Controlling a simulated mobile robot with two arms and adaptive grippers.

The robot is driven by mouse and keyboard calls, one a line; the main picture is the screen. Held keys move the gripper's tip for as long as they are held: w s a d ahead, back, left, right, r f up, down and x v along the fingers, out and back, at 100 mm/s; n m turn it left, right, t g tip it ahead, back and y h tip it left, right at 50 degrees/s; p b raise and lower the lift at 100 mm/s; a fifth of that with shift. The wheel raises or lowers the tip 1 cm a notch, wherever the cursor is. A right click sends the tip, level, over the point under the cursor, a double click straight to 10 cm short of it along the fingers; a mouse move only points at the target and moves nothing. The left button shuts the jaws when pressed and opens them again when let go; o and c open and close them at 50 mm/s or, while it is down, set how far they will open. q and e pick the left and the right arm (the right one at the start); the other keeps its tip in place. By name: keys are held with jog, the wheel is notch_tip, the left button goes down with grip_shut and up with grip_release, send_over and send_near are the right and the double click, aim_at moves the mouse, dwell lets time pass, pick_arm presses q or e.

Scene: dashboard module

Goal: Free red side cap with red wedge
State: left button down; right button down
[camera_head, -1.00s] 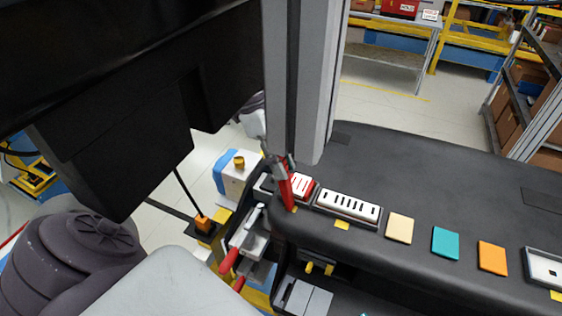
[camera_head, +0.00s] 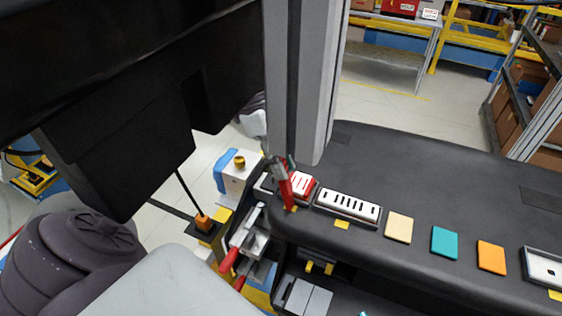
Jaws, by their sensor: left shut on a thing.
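The red side cap (camera_head: 303,184), a red piece with white slots, sits in a grey frame at the left end of the dashboard's row of parts. The red wedge (camera_head: 286,192) stands steep and slightly tilted just left of the cap. From this angle I cannot tell whether it touches the cap's edge. My left gripper (camera_head: 279,171) is small in view and shut on the wedge's upper part, above the dashboard's left edge. The wedge's lower tip and the cap's left side are partly hidden. My right gripper is not in view.
The dark dashboard (camera_head: 420,185) carries a white slotted vent (camera_head: 347,205) right of the cap, then cream, teal and orange tiles. Red-handled tools (camera_head: 229,260) hang at its left end.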

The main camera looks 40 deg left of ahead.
pick_arm(q)
jog(key=shift+f, duration=0.1)
jog(key=shift+w+r, duration=0.2)
jog(key=shift+r, duration=0.75)
jog(key=shift+s+r, duration=0.1)
jog(key=shift+r, duration=2.45)
jog(key=shift+f, duration=0.1)
